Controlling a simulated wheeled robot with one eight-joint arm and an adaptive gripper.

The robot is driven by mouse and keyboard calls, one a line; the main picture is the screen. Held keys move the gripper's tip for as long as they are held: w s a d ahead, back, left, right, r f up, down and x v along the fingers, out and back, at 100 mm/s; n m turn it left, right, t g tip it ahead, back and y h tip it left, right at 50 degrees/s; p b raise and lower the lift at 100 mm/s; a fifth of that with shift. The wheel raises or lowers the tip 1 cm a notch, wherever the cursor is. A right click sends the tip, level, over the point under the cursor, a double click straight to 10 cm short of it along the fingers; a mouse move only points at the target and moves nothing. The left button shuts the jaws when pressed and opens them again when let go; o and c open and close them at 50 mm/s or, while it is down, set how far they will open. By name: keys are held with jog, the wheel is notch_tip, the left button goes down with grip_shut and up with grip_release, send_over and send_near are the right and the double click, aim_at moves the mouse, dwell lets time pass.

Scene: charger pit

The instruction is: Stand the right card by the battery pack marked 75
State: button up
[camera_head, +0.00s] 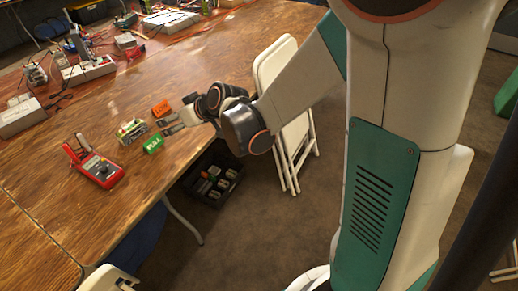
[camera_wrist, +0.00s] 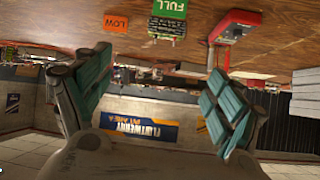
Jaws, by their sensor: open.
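A green card marked FULL (camera_head: 153,144) sits near the table's front edge, and it also shows in the wrist view (camera_wrist: 168,9). An orange card marked LOW (camera_head: 161,108) sits farther back; the wrist view shows it too (camera_wrist: 115,24). A small battery pack with wires (camera_head: 130,129) is just left of the cards; it also shows in the wrist view (camera_wrist: 167,28). Its mark is too small to read. My gripper (camera_head: 168,124) is open and empty, its fingers pointing toward the pack, between the two cards in the head view.
A red meter (camera_head: 98,169) lies front left of the pack on the wooden table (camera_head: 60,215). A black crate (camera_head: 205,195) with several items is on the floor below the edge. Folded white chairs (camera_head: 283,125) lean by the table. Electronics and cables fill the far side.

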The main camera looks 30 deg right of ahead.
jog(key=s+d+r+m+g+h, duration=0.1)
jog(key=s+d, duration=0.3)
jog(key=s, duration=0.5)
jog(key=s+d+r+m+h, duration=0.2)
jog(key=s+d+r, duration=0.1)
jog(key=s, duration=0.6)
jog(key=s+d+r+m+g+h, duration=0.1)
jog(key=s+d+r+m+h, duration=0.1)
jog(key=s+d, duration=0.3)
jog(key=s, duration=0.4)
jog(key=shift+s+r+g, duration=0.2)
jog(key=shift+s+g, duration=0.05)
jog(key=shift+g, duration=0.05)
